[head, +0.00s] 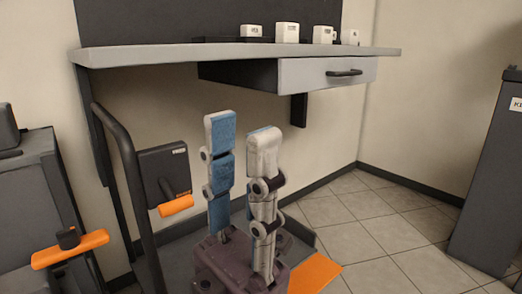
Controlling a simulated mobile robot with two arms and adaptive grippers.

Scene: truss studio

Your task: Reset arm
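My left gripper (242,130) is in the lower middle of the head view. It points upward in the picture, with two pale fingers bearing blue pads and a dark purple-brown body below. The fingers stand apart, and I see nothing held between them. In the picture, the fingers show against the wall below a grey shelf (160,54). My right gripper is not in view.
Several white cups (286,32) stand on the shelf, above a closed drawer (325,73). A dark rail (132,180) and a box with an orange handle (177,205) are left of the gripper. A dark cabinet (491,185) stands right.

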